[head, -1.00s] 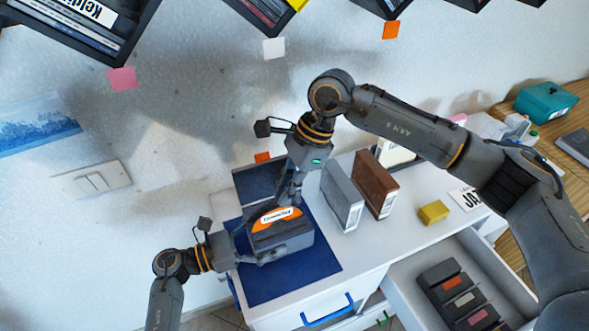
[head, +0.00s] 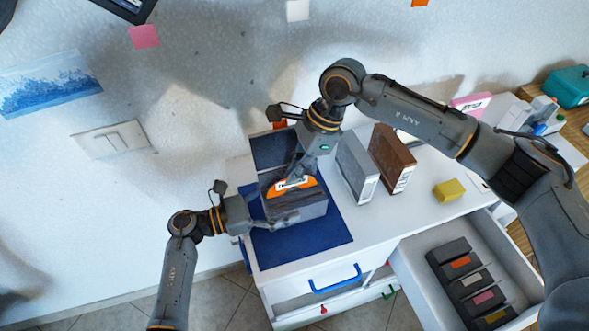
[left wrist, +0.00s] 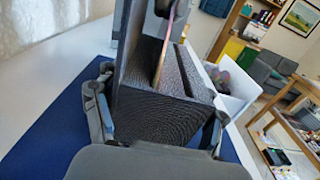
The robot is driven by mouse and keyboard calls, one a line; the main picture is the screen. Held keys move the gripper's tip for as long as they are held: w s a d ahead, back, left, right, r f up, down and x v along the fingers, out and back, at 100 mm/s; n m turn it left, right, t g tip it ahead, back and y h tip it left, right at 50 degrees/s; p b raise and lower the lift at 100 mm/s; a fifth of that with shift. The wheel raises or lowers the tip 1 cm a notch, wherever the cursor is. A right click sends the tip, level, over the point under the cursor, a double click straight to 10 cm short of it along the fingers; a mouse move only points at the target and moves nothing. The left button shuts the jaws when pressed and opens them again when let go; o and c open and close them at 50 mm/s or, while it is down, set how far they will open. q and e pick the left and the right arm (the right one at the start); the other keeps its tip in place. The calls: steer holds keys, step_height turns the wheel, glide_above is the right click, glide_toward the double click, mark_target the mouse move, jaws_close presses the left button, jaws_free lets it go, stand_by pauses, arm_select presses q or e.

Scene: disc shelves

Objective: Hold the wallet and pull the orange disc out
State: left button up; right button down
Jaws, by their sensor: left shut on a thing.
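The wallet (head: 305,212) is a dark grey box-like case standing on a dark blue mat (head: 277,250). The orange disc (head: 305,183), with a white label, stands upright in its top, its upper part showing above it. My left gripper (left wrist: 155,125) is shut on the wallet, one finger on each side of its textured end. The left wrist view shows the disc edge-on (left wrist: 163,62) in a slot of the wallet. My right gripper (head: 294,176) reaches down from above to the disc's top edge. Its fingertips are too small and dark to show whether they grip it.
A grey case (head: 355,168) and a brown case (head: 391,160) stand right of the wallet. A yellow block (head: 448,190) lies farther right. An open drawer (head: 412,278) with several dark cases is at lower right. The wall is close behind.

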step_height(320, 180, up, 10)
stand_by(1.6)
arm_select(q)
steer(key=o, duration=1.3)
steer(key=v, duration=1.2)
steer(key=shift+s, duration=0.1)
arm_select(e)
steer(key=shift+f, duration=0.1)
